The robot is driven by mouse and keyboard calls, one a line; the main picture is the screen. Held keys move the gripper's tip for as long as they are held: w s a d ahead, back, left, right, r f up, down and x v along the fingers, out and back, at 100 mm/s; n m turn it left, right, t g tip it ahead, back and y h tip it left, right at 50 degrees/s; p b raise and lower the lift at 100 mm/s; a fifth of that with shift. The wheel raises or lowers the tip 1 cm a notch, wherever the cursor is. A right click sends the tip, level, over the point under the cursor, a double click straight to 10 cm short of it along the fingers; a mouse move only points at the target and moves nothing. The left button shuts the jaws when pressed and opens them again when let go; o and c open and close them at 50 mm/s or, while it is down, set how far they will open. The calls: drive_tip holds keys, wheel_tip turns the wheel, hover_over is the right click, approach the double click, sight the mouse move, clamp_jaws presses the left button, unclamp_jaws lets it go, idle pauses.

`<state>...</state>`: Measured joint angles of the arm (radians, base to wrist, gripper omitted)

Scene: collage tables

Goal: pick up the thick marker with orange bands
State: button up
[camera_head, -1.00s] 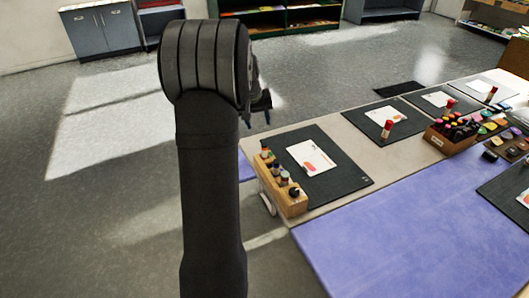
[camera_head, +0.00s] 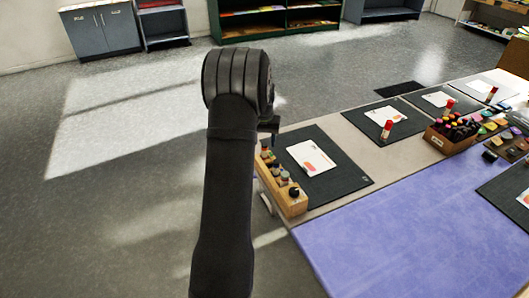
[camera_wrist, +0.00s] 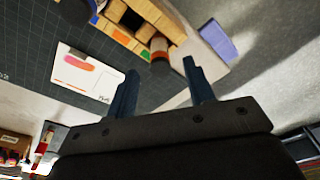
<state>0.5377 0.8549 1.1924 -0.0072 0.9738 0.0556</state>
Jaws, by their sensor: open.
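A wooden rack (camera_head: 291,205) stands at the left end of the table, along the left edge of a dark mat, and holds several short, thick upright pieces. I cannot tell which has orange bands. In the wrist view the rack (camera_wrist: 178,28) is at the top, with coloured squares on its face, and one dark-ended cylinder (camera_wrist: 159,47) stands out from it. My gripper (camera_wrist: 160,66) is open and empty, its two dark blue fingers pointing towards the rack, apart from it. In the head view my arm hides most of the gripper.
A white card (camera_head: 311,158) lies on the dark mat (camera_head: 342,180). A box of markers (camera_head: 447,141) and upright red-topped glue sticks (camera_head: 387,129) stand further right.

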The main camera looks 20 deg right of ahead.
drive_tip(key=shift+w+d+f, duration=0.15)
drive_tip(key=shift+w+f, duration=0.05)
drive_tip(key=shift+f, duration=1.15)
drive_tip(key=shift+w+d+f, duration=0.1)
drive_tip(key=shift+w+f, duration=0.1)
drive_tip(key=shift+f, duration=1.1)
drive_tip(key=c, duration=1)
